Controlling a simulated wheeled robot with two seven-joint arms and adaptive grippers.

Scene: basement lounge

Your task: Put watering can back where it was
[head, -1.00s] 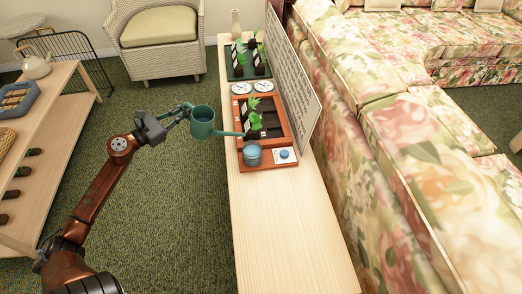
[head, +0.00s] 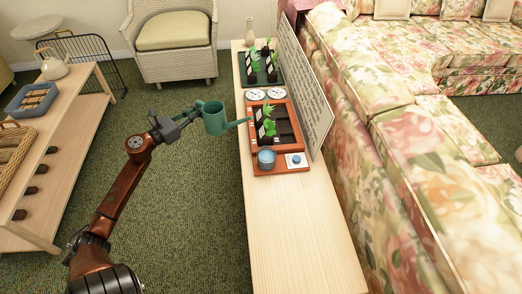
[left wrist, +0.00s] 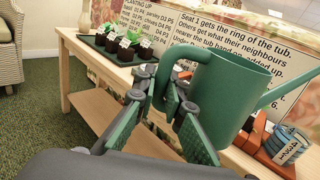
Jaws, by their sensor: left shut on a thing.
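A green watering can (head: 215,119) hangs in the air just left of the long wooden table (head: 290,215), its spout pointing right toward the orange planter tray (head: 291,133). My left gripper (head: 183,122) is shut on its handle; in the left wrist view the green fingers (left wrist: 178,112) close around the handle of the can (left wrist: 222,100). The can looks roughly upright in the head view. My right gripper is in neither view.
The near half of the table is bare.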

